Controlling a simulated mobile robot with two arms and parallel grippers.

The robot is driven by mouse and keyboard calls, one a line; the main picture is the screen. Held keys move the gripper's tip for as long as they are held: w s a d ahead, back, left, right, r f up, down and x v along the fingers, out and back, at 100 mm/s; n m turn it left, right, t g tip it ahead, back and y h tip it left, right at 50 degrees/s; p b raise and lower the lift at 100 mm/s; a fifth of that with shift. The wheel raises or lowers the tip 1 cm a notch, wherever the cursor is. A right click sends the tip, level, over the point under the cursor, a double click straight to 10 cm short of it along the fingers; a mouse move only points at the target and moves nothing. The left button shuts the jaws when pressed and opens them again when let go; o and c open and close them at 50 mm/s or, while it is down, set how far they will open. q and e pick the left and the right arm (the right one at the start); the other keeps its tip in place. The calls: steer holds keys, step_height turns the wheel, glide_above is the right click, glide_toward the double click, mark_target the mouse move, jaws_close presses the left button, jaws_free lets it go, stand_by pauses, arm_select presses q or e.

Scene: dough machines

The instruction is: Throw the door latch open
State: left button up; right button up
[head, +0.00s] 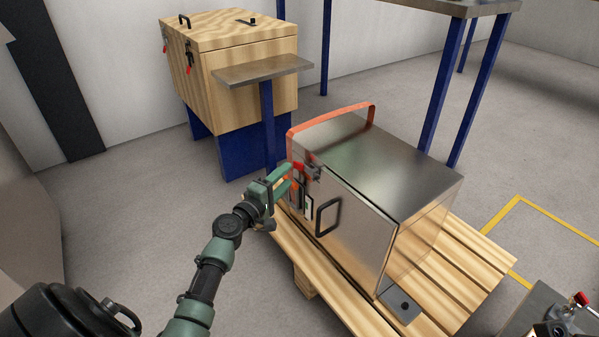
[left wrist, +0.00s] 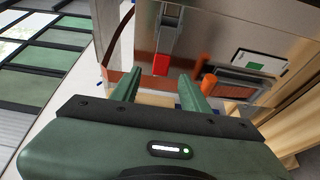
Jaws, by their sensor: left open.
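The door latch (head: 298,167) has a red tip and sits at the upper left edge of the metal box's door (head: 350,222). In the left wrist view the latch (left wrist: 162,62) is a grey metal lever with a red end, on the metal face. My left gripper (head: 284,181) is at the door's left side, close to the latch. In the left wrist view its open green fingers (left wrist: 161,90) are on either side below the red end, with nothing seen held between them. Contact cannot be told. My right gripper is not in view.
The metal box (head: 390,165) stands on a wooden pallet (head: 475,265) and has an orange strap-like hoop (head: 335,120) on top. The door carries a black handle (head: 328,217). A wooden chest (head: 235,60) on blue legs stands behind. Floor to the left is clear.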

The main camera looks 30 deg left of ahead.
mark_target(297, 166)
arm_select(q)
steer(key=shift+w+b, duration=0.55)
steer(key=shift+w, duration=2.2)
jaws_close()
steer(key=shift+f, duration=0.1)
